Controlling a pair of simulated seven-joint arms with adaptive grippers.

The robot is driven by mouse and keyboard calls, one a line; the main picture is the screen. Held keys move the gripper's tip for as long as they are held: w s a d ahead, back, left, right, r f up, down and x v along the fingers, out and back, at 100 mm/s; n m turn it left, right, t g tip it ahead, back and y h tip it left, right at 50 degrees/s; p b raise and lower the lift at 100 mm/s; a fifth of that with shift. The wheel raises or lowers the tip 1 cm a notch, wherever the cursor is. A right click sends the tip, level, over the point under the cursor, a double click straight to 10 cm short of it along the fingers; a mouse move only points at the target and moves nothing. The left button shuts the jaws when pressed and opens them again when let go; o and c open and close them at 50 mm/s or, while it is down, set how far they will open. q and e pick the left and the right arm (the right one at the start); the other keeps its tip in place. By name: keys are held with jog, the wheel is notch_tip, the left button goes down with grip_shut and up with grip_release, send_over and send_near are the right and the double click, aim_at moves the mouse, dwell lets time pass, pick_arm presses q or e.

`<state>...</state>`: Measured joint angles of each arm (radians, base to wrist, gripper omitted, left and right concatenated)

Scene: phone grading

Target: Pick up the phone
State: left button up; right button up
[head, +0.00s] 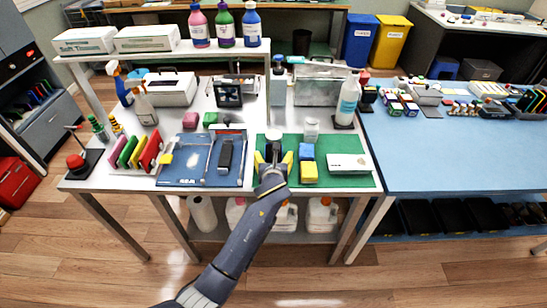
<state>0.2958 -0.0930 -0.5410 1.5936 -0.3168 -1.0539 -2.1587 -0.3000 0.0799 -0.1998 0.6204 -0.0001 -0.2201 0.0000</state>
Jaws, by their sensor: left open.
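A dark, narrow, phone-like slab (225,156) lies on the blue mat (175,180), left of my gripper. It is too small to tell for certain that it is the phone. My left gripper (273,150) is open over the left part of the green mat (310,180), its yellow-marked fingers spread. Something small and dark shows around its fingertips, and the gripper partly hides the mat there. I cannot tell whether it touches anything. My right gripper is not in view.
Blue and yellow sponges (309,172) and a white box (350,163) lie right of the gripper. Colored upright panels (135,150) stand at left. A white bottle (348,98) and a dark-screened device (228,93) stand behind. The blue table (450,160) has clear room.

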pick_arm(q)
jog(key=c, duration=1.4)
